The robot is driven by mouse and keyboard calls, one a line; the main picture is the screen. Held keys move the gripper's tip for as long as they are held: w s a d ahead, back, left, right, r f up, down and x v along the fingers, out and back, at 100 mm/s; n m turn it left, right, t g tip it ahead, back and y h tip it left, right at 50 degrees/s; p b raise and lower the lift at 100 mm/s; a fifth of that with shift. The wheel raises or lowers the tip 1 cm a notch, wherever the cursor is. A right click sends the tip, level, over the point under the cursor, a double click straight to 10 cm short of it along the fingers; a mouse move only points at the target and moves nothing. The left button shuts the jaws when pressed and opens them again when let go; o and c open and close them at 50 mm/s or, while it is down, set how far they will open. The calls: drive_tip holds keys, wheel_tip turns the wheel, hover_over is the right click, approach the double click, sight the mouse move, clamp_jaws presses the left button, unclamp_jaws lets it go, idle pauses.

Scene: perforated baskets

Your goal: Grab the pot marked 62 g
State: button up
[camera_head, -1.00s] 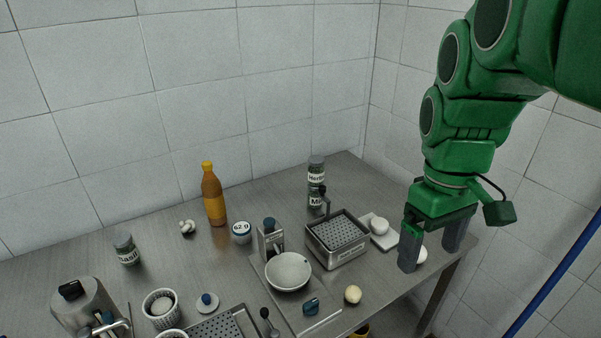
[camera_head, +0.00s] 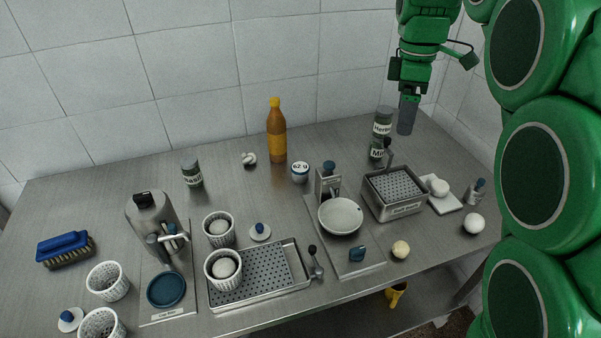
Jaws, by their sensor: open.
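The pot marked 62 g (camera_head: 300,172) is a small round white pot with a dark band, standing upright on the steel table (camera_head: 225,156). It is right of and in front of the orange bottle (camera_head: 277,135) and left of the scale with a bowl. My gripper (camera_head: 406,115) hangs with its fingers down at the back right, near the spice jars, well apart from the pot. It is open. From this angle its fingers overlap and nothing shows between them.
Two stacked jars (camera_head: 383,122) and a perforated basket (camera_head: 393,187) stand between my gripper and the pot. A scale's white bowl (camera_head: 340,215) is close in front of the pot. A garlic bulb (camera_head: 249,158) lies left. The table behind the basket is mostly clear.

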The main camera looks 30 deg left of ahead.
drive_tip(key=w+a+f+n, duration=0.1)
drive_tip(key=w+a+n, duration=0.2)
drive_tip(key=a, duration=0.4)
drive_tip(key=w+a+f+n, duration=0.2)
drive_tip(key=a+n, duration=0.2)
drive_tip(key=a, duration=0.2)
drive_tip(key=n, duration=0.6)
hover_over(300, 167)
wheel_tip(300, 167, down, 4)
drive_tip(key=f, duration=0.1)
drive_tip(key=shift+t+y, duration=0.3)
drive_tip(key=f, duration=1.5)
drive_tip(key=shift+s+d+f, duration=0.2)
drive_tip(key=shift+f, duration=0.05)
drive_tip(key=shift+w+a+f, duration=0.1)
drive_tip(key=shift+w+f, duration=0.05)
drive_tip(key=shift+f, duration=1.8)
drive_tip(key=shift+w+a+f, duration=0.1)
drive_tip(key=shift+f, duration=1.85)
drive_tip(key=c, duration=1.1)
drive_tip(key=shift+r, duration=0.1)
